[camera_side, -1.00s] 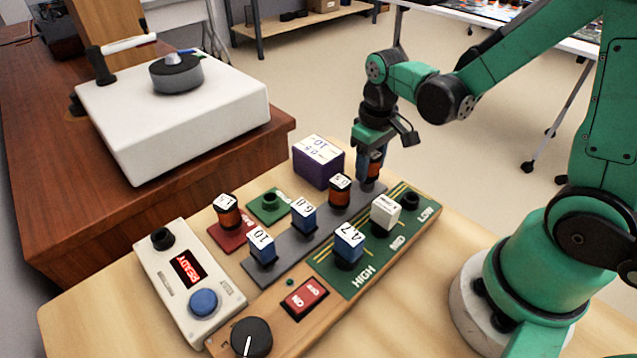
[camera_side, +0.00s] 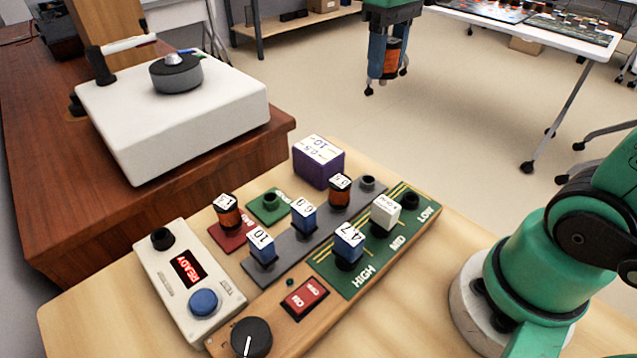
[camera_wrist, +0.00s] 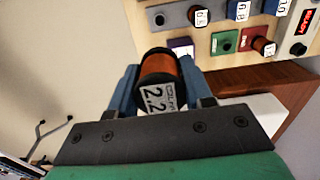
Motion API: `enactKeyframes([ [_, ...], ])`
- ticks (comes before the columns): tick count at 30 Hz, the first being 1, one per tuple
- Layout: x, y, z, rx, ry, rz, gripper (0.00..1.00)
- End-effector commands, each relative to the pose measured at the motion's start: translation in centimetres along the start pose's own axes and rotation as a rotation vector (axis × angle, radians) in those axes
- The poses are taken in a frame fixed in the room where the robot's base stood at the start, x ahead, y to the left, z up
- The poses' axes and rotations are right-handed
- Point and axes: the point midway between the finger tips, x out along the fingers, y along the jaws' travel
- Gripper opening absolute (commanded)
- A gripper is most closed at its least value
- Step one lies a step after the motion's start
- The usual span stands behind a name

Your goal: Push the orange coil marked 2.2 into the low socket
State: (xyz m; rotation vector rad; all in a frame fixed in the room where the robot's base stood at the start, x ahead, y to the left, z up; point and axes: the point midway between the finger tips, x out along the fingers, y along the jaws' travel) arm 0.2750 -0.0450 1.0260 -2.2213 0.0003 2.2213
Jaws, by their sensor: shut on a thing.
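The orange coil marked 2.2 (camera_wrist: 160,80) is between the blue fingers of my gripper (camera_wrist: 160,84) in the wrist view, its label facing the camera. In the side view my gripper (camera_side: 390,58) is shut on this coil (camera_side: 394,55), raised high above and behind the board. The low socket (camera_side: 410,201) is a black ring at the right end of the green panel, by the word LOW, and it is empty. A white block (camera_side: 385,212) stands in the MID position and a blue part marked 4.7 (camera_side: 349,243) in the HIGH position.
The grey rack (camera_side: 285,262) holds blue parts marked 10 and 6.8 and an orange coil, with an empty post (camera_side: 367,184) at its far end. A purple box (camera_side: 318,165) stands behind it. A turntable (camera_side: 172,110) is at the left.

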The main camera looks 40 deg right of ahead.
Motion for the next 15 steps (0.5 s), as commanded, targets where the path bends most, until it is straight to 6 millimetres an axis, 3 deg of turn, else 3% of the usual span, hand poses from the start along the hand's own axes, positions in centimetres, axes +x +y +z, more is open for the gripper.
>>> enactKeyframes([
  [5,1.2,0.1,2.0,0.002,0.000,0.000,0.00],
  [15,7.5,0.1,7.9,0.002,0.001,0.000,0.00],
])
